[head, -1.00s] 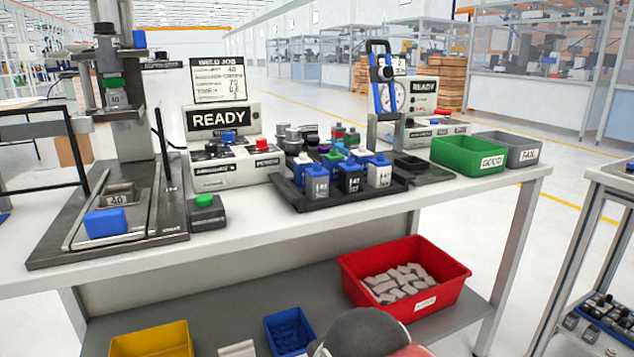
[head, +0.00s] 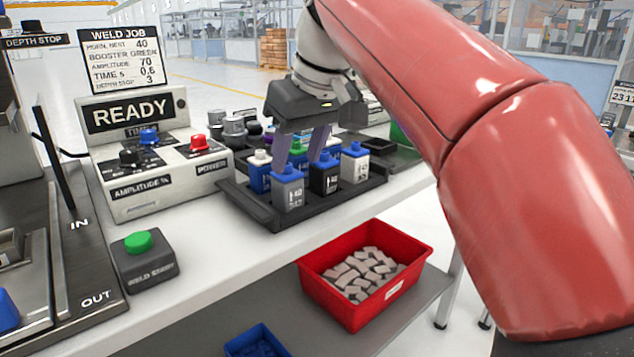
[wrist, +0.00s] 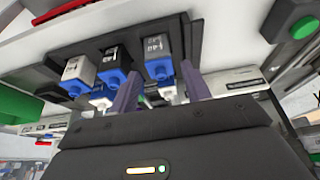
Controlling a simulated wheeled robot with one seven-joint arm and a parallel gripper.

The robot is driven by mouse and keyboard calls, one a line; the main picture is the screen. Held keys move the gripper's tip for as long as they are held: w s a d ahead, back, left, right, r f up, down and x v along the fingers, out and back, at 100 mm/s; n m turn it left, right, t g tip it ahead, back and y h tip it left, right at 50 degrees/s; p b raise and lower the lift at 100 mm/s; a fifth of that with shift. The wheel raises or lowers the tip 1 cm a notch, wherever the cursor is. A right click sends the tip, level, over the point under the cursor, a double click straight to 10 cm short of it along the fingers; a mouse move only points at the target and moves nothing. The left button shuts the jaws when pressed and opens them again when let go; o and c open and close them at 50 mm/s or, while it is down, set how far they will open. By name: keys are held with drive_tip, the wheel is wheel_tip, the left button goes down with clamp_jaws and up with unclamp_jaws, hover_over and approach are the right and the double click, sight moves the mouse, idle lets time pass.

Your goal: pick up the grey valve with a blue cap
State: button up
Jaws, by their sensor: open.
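A grey valve with a blue cap (head: 288,190) stands at the front left of the black tray (head: 262,211); it also shows in the wrist view (wrist: 157,48). A black valve with a blue cap (head: 325,180) is beside it, then a lighter grey one with a blue cap (head: 355,167). My gripper (head: 299,160) is open above the tray, fingers pointing down. In the wrist view its two fingers (wrist: 160,80) lie on either side of the front-left grey valve's cap. Contact cannot be told.
More valves with white, green and other caps stand behind in the tray. A control box marked READY (head: 140,150) is to the left, with a green-button box (head: 146,262) in front. A red bin (head: 368,300) is on the shelf below. My red arm covers the right.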

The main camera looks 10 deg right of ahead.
sight(290, 171)
drive_tip(key=shift+w+f, duration=0.2)
drive_tip(key=shift+w, duration=0.05)
drive_tip(key=x, duration=0.4)
drive_tip(key=b+x, duration=0.1)
drive_tip(key=x, duration=0.2)
drive_tip(key=shift+w+a+r, duration=0.1)
drive_tip(key=shift+w+a, duration=0.15)
drive_tip(key=shift+w, duration=0.1)
drive_tip(key=c, duration=0.8)
